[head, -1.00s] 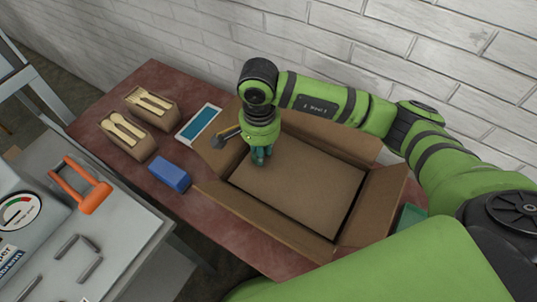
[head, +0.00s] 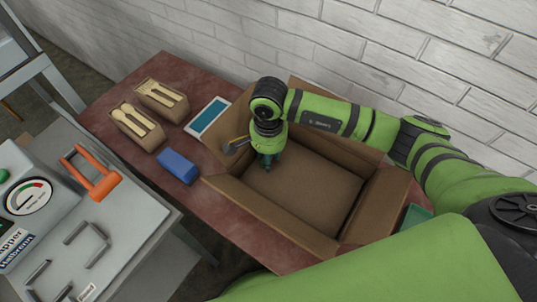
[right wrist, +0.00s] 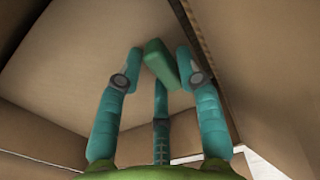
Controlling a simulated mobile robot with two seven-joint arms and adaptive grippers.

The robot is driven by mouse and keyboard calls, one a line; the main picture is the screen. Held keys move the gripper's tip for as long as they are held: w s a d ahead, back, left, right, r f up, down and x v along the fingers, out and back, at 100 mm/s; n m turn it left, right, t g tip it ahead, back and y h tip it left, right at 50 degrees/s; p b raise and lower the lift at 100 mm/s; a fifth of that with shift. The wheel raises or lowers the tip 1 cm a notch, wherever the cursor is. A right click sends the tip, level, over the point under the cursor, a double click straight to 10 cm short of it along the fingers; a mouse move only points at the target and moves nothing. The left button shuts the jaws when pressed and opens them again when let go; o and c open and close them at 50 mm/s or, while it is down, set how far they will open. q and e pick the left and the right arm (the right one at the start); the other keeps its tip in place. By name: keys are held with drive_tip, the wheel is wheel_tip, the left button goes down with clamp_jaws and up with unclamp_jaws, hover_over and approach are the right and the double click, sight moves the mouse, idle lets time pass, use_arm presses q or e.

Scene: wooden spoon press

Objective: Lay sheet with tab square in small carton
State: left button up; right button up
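The small carton (head: 264,207) stands open on the table with its flaps folded out. The brown sheet (head: 312,190) lies inside it, low between the walls and close to flat. In the right wrist view the sheet (right wrist: 85,60) has a wall close along its right side, with a narrow dark gap. My right gripper (head: 267,160) points down into the carton at the sheet's left end. In the right wrist view its teal fingers (right wrist: 160,65) close around the green tab (right wrist: 160,62) on the sheet. My left gripper is not in view.
Two cartons of wooden cutlery (head: 138,127) (head: 161,98), a blue block (head: 177,166) and a blue-and-white panel (head: 208,117) are on the reddish table (head: 100,115) left of the carton. A grey machine with an orange handle (head: 98,180) stands at front left. A brick wall is behind.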

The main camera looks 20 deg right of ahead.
drive_tip(key=shift+r, duration=0.15)
wheel_tip(320, 180, up, 12)
drive_tip(key=b, duration=0.1)
drive_tip(key=shift+b, duration=0.4)
idle(1.1)
